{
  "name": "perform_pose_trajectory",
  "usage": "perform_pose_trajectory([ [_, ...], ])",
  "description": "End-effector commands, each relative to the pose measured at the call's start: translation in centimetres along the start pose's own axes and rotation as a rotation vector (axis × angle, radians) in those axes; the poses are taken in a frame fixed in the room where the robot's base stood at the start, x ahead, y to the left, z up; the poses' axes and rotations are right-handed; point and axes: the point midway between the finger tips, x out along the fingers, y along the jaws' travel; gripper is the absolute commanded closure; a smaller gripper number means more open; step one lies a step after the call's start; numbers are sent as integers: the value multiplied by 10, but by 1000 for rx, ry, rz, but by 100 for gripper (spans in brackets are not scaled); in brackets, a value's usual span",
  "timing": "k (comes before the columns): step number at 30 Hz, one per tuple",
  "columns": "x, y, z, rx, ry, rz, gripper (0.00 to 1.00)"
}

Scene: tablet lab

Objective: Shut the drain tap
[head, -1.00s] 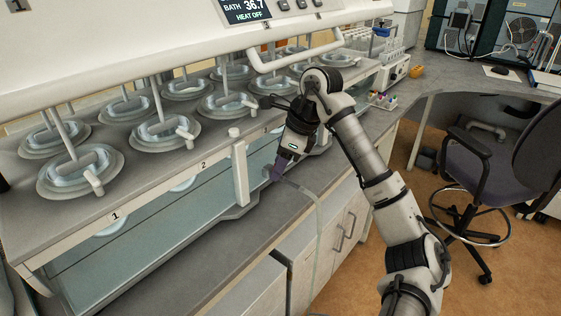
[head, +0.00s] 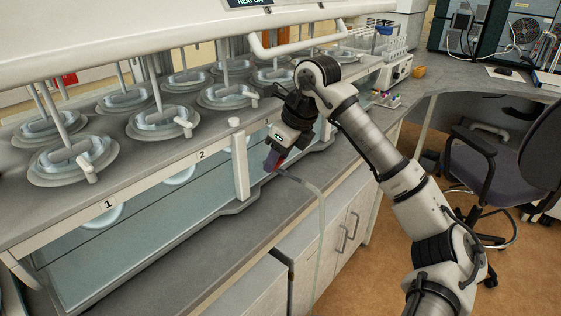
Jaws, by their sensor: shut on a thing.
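The drain tap (head: 279,171) is at the front foot of the water bath (head: 140,238), near the middle of the head view. A small red part of it shows at my gripper's tips. A pale clear hose (head: 321,230) runs from it over the bench edge and down the cabinet front. My gripper (head: 271,163) points down and to the left and is shut on the tap. The fingers hide most of the tap, so its handle's angle cannot be told.
Lidded vessels (head: 72,155) stand in the bath's top plate at left. A white post (head: 240,165) stands just left of my gripper. Bench cabinets (head: 335,235) lie below. An office chair (head: 490,170) stands on the floor at right.

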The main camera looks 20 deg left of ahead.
Motion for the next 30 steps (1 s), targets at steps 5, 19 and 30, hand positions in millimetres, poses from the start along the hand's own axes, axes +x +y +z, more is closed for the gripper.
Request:
perform_pose_trajectory([
  [5, 2, 1, 0, 87, 2, -37, 76],
  [19, 1, 1, 2, 161, 1, -66, 76],
  [30, 1, 1, 2, 160, 1, -65, 33],
])
